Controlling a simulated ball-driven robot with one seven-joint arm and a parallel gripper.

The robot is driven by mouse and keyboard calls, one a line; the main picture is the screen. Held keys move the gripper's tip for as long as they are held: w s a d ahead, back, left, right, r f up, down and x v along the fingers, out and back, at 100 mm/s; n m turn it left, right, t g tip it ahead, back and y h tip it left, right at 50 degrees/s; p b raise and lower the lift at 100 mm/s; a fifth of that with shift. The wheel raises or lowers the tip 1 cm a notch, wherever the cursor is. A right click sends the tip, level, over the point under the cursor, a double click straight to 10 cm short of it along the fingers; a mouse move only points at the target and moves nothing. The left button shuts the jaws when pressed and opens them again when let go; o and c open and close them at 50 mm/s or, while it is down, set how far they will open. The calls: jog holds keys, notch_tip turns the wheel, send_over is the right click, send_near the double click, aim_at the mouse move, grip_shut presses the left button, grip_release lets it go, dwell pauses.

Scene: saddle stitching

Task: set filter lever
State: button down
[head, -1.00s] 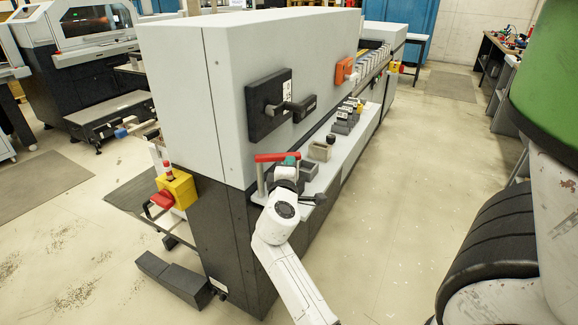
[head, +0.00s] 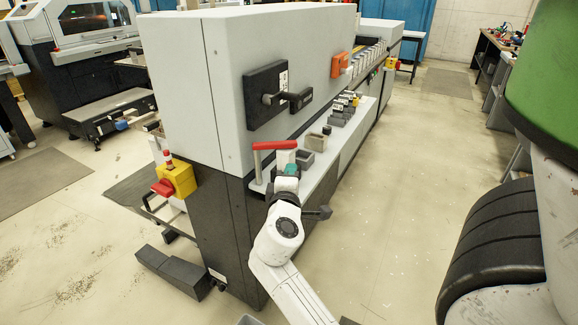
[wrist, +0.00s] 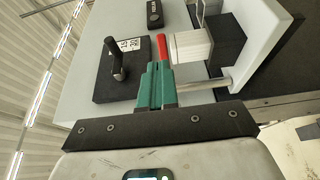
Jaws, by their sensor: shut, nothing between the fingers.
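A black lever (head: 287,99) sits on a square black plate with white number labels, on the side of the grey machine. Its arm points right in the head view. The lever (wrist: 118,62) also shows in the wrist view, left of the fingers. A red-handled bar (head: 275,145) stands on a steel post by the machine's ledge. I cannot tell from any label which one is the filter lever. My gripper (head: 291,169) has teal fingers, shut and empty, just below and right of the red handle. In the wrist view the fingertips (wrist: 158,70) overlap the lower end of the red handle (wrist: 162,46).
An orange switch (head: 341,65) is further along the panel. Small grey bins (head: 318,141) and several black controls line the ledge. A yellow box with a red knob (head: 176,182) is at the machine's left corner. The floor (head: 420,190) on the right is clear.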

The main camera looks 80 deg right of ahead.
jog(key=shift+s+a, duration=0.25)
jog(key=shift+a, duration=0.35)
jog(key=shift+s+a, duration=0.25)
jog(key=shift+a, duration=0.35)
jog(key=shift+s+a, duration=0.25)
jog(key=shift+a, duration=0.35)
jog(key=a+f+m+y, duration=0.3)
jog(key=a+f+y, duration=0.95)
jog(key=f, duration=0.55)
jog(key=s+a+f+y, duration=0.2)
jog(key=a+f, duration=0.1)
jog(key=a, duration=0.5)
jog(key=s+a+f+n+g+y, duration=0.1)
jog(key=s+a+f+y, duration=0.1)
jog(key=a, duration=0.6)
notch_tip(320, 180, down, 2)
jog(key=shift+s+a+g+y, duration=0.3)
jog(key=shift+s+y, duration=0.1)
jog(key=shift+y, duration=0.15)
